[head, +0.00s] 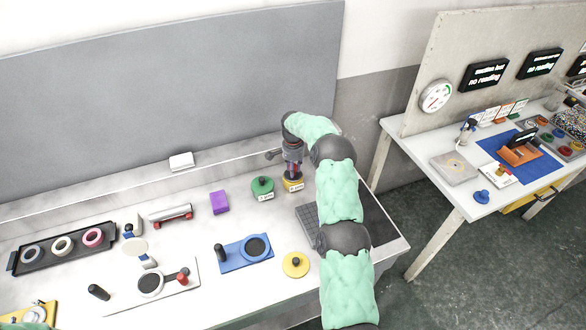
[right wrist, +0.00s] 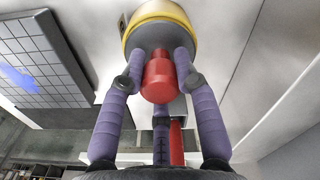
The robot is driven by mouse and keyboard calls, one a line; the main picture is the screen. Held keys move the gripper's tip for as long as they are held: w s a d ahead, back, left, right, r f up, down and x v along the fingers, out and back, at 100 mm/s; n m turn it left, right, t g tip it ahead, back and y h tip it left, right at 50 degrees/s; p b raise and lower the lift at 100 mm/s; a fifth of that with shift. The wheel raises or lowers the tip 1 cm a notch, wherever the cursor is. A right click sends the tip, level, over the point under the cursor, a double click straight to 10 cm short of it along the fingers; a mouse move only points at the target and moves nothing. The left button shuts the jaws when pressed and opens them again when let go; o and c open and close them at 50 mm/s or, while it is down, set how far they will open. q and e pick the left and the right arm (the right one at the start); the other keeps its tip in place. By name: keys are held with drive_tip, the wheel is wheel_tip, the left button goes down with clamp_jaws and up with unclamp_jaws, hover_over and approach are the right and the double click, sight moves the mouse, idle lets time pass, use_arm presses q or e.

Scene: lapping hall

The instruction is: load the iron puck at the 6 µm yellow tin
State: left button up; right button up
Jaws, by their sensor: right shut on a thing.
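My right gripper (head: 292,168) is over the yellow tin (head: 293,186), which has a pale label and stands at the back of the bench. In the right wrist view the gripper's purple fingers (right wrist: 160,85) are shut on the red knob (right wrist: 160,78) of what looks like the iron puck (right wrist: 160,40). A yellow rim (right wrist: 133,32) shows around the grey face beyond the knob. Whether the puck touches the tin I cannot tell. A yellow lid with a dark knob (head: 296,265) lies nearer the front.
A green tin (head: 262,190) stands close left of the yellow tin, with a purple block (head: 219,202) beyond. A blue board (head: 246,253), a white board (head: 123,303) and a dark ring tray (head: 22,264) lie further left. A grey grid plate (head: 307,222) lies beside my right arm.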

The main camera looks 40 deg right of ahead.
drive_tip(key=shift+r, duration=0.1)
drive_tip(key=shift+r+p, duration=1.6)
drive_tip(key=shift+r, duration=1.85)
